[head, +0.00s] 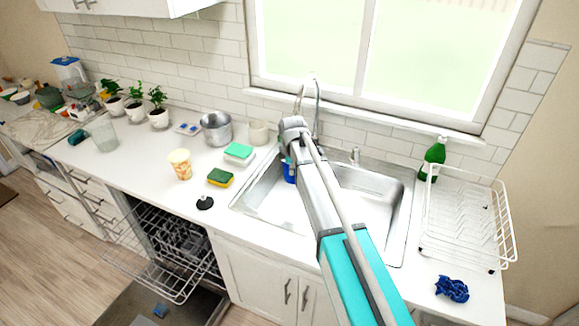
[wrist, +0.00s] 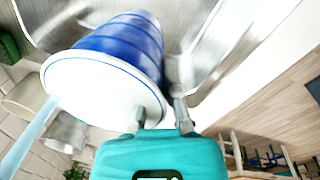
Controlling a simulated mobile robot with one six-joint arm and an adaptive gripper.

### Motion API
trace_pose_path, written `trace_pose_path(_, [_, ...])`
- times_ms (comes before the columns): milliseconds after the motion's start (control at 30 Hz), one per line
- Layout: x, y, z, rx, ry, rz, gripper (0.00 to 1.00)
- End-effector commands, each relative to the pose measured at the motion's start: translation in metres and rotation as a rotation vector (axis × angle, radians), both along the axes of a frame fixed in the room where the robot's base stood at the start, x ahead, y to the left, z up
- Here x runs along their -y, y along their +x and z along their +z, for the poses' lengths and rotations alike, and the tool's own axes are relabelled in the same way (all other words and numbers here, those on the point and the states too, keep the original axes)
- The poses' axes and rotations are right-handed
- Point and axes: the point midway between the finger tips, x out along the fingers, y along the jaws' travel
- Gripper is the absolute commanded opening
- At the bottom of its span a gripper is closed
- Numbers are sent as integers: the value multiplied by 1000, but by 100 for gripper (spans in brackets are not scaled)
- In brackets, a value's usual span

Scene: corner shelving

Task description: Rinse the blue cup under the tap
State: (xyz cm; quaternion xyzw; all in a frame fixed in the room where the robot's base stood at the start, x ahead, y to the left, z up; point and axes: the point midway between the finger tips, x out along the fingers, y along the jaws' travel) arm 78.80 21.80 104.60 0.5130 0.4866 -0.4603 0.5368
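The blue cup (wrist: 125,45) fills the upper left of the wrist view, with blue banded sides and a white round end facing the camera; I cannot tell if this is its mouth or base. My gripper (wrist: 160,95) is shut on the cup's edge, one finger over the white end and one along the side. A pale blue streak, perhaps water (wrist: 28,138), runs up to the cup's edge. In the head view the cup (head: 289,170) shows as a blue patch in the sink (head: 378,215), below the tap (head: 317,105). My arm hides the rest and the fingertips.
A dish rack (head: 462,220) and green bottle (head: 433,158) stand right of the sink, with a blue cloth (head: 452,289) in front. Left are a green-yellow sponge (head: 220,177), patterned cup (head: 180,164) and metal pot (head: 216,128). The dishwasher rack (head: 165,245) is pulled out.

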Motion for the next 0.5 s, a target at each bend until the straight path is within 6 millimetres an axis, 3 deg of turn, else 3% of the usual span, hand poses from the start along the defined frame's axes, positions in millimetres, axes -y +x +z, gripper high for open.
trace_pose_path(500, [-2,-29,0,0,0,0,0])
